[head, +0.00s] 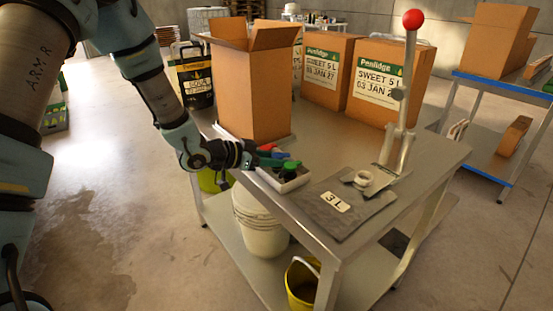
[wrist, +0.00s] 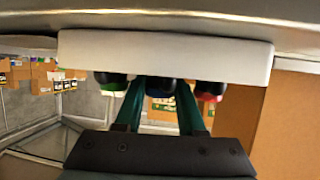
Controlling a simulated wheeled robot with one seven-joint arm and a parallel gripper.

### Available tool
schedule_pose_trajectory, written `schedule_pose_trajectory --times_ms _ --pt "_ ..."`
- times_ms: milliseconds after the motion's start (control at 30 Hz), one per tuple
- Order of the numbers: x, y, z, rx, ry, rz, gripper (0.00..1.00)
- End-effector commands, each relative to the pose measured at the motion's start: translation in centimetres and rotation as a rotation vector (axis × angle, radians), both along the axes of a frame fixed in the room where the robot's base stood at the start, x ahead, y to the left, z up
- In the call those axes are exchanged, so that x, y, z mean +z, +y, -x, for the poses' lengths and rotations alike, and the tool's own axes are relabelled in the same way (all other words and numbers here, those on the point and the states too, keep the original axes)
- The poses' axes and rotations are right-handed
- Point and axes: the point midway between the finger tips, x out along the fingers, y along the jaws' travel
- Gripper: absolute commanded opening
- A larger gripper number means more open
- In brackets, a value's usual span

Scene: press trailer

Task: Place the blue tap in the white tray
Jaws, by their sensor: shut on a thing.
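The white tray (head: 303,183) sits at the near left edge of the metal table and also shows as a pale wall in the wrist view (wrist: 165,55). My gripper (head: 272,157) reaches over it from the left. Its teal fingers (wrist: 160,100) are shut on the blue tap (wrist: 160,84), which has a dark body and shows between a green tap (wrist: 112,87) and a red tap (wrist: 209,94). In the head view the blue tap (head: 292,164) is at the tray, beside the green tap (head: 290,175). Whether it touches the tray floor is hidden.
A tall open carton (head: 250,95) stands right behind the tray. A lever press with a red knob (head: 412,20) and a grey 3 L pouch (head: 335,203) are to the right. Closed cartons (head: 390,80) stand at the back.

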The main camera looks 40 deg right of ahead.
Motion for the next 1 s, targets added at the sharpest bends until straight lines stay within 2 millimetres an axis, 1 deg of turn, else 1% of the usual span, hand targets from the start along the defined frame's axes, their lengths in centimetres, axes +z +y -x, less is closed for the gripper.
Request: schedule_pose_trajectory --times_ms 33,67,167,400,500,567,667,900,1000 --pt "-0.3 0.0 0.0 0.0 0.001 0.0 0.0" --pt "-0.3 0.0 0.0 0.0 0.0 0.0 0.4" --pt "-0.2 0.0 0.0 0.0 0.0 0.0 0.51" --pt "-0.1 0.0 0.0 0.0 0.0 0.0 0.51" --pt "0.4 0.0 0.0 0.0 0.0 0.0 0.51" --pt "0.3 0.7 -0.2 0.002 -0.001 0.0 0.51" --pt "0.9 2.2 -0.6 0.004 -0.002 0.0 0.51" --pt "2.8 6.9 -1.5 0.005 -0.002 0.0 0.51" --pt "3.6 8.5 -1.8 0.004 -0.003 0.0 0.51"
